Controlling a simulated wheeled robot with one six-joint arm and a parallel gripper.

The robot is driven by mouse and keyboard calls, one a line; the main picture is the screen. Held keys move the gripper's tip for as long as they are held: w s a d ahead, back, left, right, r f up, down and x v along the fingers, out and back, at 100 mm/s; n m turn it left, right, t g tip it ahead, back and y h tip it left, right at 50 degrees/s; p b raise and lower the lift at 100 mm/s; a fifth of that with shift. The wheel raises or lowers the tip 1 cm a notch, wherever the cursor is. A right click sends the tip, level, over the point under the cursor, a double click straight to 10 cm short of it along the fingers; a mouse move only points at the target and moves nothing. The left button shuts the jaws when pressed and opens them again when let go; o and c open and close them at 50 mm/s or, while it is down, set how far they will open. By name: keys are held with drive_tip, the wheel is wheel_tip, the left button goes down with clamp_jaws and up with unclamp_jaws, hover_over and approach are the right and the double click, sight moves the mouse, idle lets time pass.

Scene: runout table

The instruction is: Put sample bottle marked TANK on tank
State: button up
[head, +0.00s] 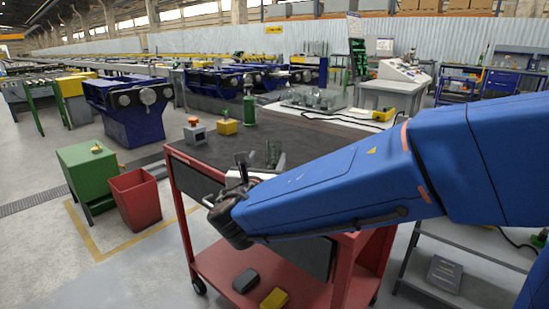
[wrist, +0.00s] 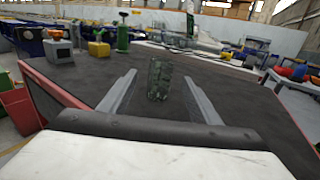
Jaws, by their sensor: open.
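A dark green, see-through glass vessel (head: 275,154) stands upright on the dark top of a red cart (head: 310,135). In the wrist view this vessel (wrist: 158,80) appears between and beyond my fingers, with no contact visible. My gripper (wrist: 161,76) is open and empty, low over the cart top; in the head view my gripper (head: 243,162) is partly hidden by my blue arm. Several glass pieces (head: 314,98) stand in a group farther back. No TANK marking is readable on any glass, and I cannot tell which thing is the tank.
A grey box with an orange knob (head: 195,134), a yellow box (head: 227,127) and a green cylinder (head: 249,110) stand along the cart's far left side. A red bin (head: 135,199) and green cabinet (head: 90,172) stand on the floor at left. The middle cart top is mostly clear.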

sight(275, 145)
drive_tip(key=w, duration=0.3)
drive_tip(key=w+d, duration=0.1)
drive_tip(key=w, duration=0.6)
drive_tip(key=shift+w+d, duration=0.2)
drive_tip(key=shift+d, duration=0.15)
drive_tip(key=shift+c, duration=0.6)
drive_tip(key=c, duration=1.1)
